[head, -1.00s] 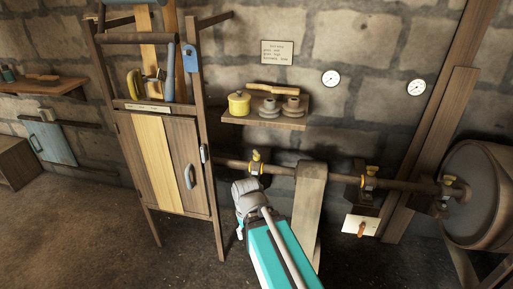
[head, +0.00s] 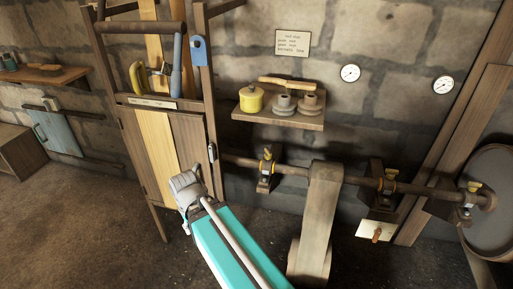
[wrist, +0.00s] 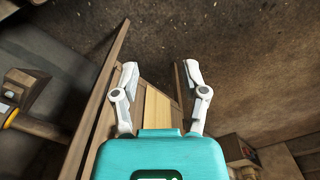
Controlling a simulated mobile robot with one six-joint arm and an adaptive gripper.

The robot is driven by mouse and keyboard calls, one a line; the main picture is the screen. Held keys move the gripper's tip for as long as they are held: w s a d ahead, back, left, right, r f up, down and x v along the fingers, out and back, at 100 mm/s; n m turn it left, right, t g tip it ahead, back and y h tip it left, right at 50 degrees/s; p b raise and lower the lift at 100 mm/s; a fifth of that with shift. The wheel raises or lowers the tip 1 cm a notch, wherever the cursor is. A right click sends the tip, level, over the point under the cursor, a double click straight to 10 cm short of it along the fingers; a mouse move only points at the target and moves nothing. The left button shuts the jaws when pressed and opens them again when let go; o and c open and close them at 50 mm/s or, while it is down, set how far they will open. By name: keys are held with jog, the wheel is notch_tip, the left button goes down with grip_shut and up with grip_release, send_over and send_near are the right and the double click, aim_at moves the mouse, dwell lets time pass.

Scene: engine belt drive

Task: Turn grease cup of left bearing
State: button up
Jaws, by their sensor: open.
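The left bearing (head: 265,178) carries a brass-yellow grease cup (head: 267,153) on top, at the left part of the horizontal shaft (head: 345,180) in the head view. In the wrist view a dark block and a shaft with a yellow ring (wrist: 11,117) show at the left edge; I cannot tell which bearing this is, and no cup shows. My gripper (wrist: 160,70) is open and empty, its two fingers spread in front of the wooden cabinet. In the head view my wrist is left of the left bearing, apart from it; the fingers are mostly hidden there.
The wooden cabinet (head: 188,140) stands left of the bearing, close to my wrist. A flat belt (head: 318,215) hangs over the shaft to the right. A shelf (head: 280,118) with a yellow pot (head: 251,99) is above. Bare floor (head: 90,220) lies at the left.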

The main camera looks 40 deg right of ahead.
jog(key=shift+w, duration=0.1)
dwell(0.4)
jog(key=w+d+f+n+t+y+b, duration=0.2)
jog(key=w+d+f+t+y+b, duration=0.2)
jog(key=w+b, duration=0.2)
jog(key=m+t+h+b, duration=0.4)
jog(key=t+h+b, duration=0.3)
jog(key=t+b, duration=0.6)
send_near(265, 148)
jog(key=shift+t, duration=0.3)
jog(key=s, duration=0.2)
jog(key=s+f, duration=0.1)
jog(key=s, duration=0.1)
jog(key=shift+a+f+p, duration=0.1)
jog(key=shift+f+p, duration=0.1)
jog(key=shift+p, duration=0.1)
jog(key=shift+w, duration=0.1)
jog(key=w, duration=0.4)
jog(key=w+d, duration=0.1)
jog(key=w, duration=0.4)
jog(key=w+d, duration=0.1)
jog(key=w, duration=0.3)
jog(key=shift+w+d, duration=0.2)
jog(key=shift+w, duration=0.05)
